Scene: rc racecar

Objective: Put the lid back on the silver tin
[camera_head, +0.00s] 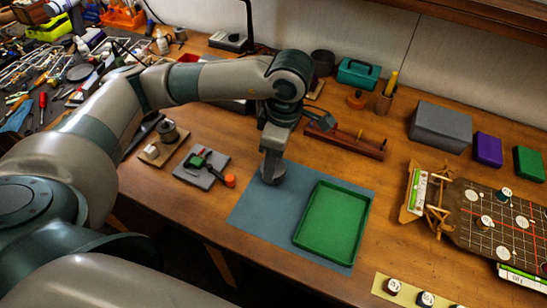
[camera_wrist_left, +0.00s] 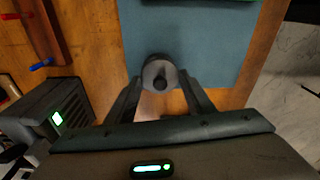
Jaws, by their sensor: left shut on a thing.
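My left gripper (camera_head: 273,158) points down over the left part of the blue mat (camera_head: 252,212). Its fingers (camera_wrist_left: 161,92) are shut on a small round grey piece with a dark knob (camera_wrist_left: 160,72), which looks like the lid. Directly below the gripper, a round grey tin (camera_head: 272,176) shows at the mat's upper left edge, partly hidden by the gripper. I cannot tell whether the lid touches the tin's rim or is just above it. My right gripper is not in view.
A green tray (camera_head: 334,224) lies on the mat's right part. A grey slab with small tools (camera_head: 203,167) and a wooden board with a grey cylinder (camera_head: 168,131) are to the left. A long wooden rack (camera_head: 345,142) stands behind. A game board (camera_head: 495,222) is at right.

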